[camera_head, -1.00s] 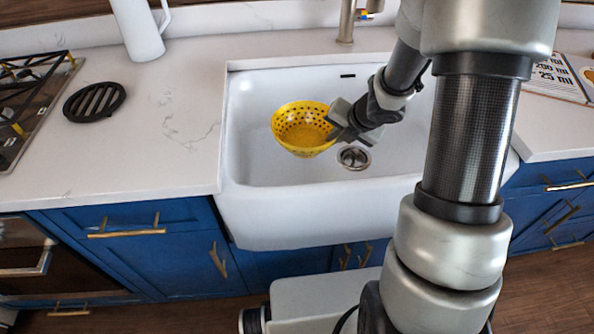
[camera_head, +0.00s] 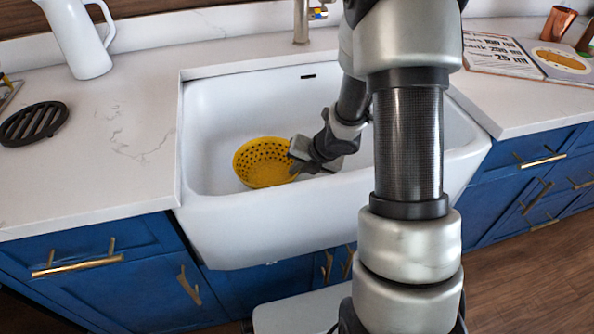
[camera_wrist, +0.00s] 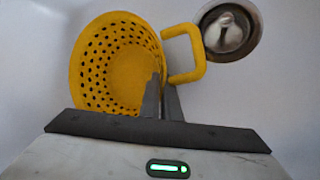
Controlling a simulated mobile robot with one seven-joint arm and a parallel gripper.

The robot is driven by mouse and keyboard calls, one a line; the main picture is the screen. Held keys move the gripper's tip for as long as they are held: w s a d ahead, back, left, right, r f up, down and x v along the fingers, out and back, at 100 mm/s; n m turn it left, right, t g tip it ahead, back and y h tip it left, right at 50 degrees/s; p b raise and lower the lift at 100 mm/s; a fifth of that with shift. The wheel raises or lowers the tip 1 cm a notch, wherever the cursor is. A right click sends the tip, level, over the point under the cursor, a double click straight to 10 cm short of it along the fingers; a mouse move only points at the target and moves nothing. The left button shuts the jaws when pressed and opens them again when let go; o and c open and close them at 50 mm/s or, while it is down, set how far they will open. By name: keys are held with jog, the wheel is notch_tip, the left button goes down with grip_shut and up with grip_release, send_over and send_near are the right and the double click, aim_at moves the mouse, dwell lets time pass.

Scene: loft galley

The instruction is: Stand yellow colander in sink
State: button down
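The yellow colander (camera_head: 262,163), a perforated bowl, is inside the white sink (camera_head: 210,125), left of centre and near its front wall. It looks tilted, and I cannot tell whether its bottom rests on the sink floor. In the wrist view the colander (camera_wrist: 98,75) opens towards the camera, with a loop handle (camera_wrist: 203,60) beside the drain (camera_wrist: 232,30). My gripper (camera_head: 297,160) reaches down into the sink at the colander's right side. In the wrist view its fingers (camera_wrist: 162,98) are close together on the colander's rim, near the handle.
A faucet (camera_head: 301,22) stands behind the sink. A white jug (camera_head: 78,40) and a black trivet (camera_head: 33,124) are on the left counter. An open book (camera_head: 510,55) and a copper cup (camera_head: 557,24) are on the right counter. The sink walls surround my gripper.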

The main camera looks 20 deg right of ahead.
jog(key=c, duration=2.4)
grip_release()
jog(key=shift+f, duration=0.15)
jog(key=shift+c, duration=0.2)
jog(key=o, duration=0.4)
jog(key=shift+o, duration=0.2)
jog(key=shift+r, duration=0.2)
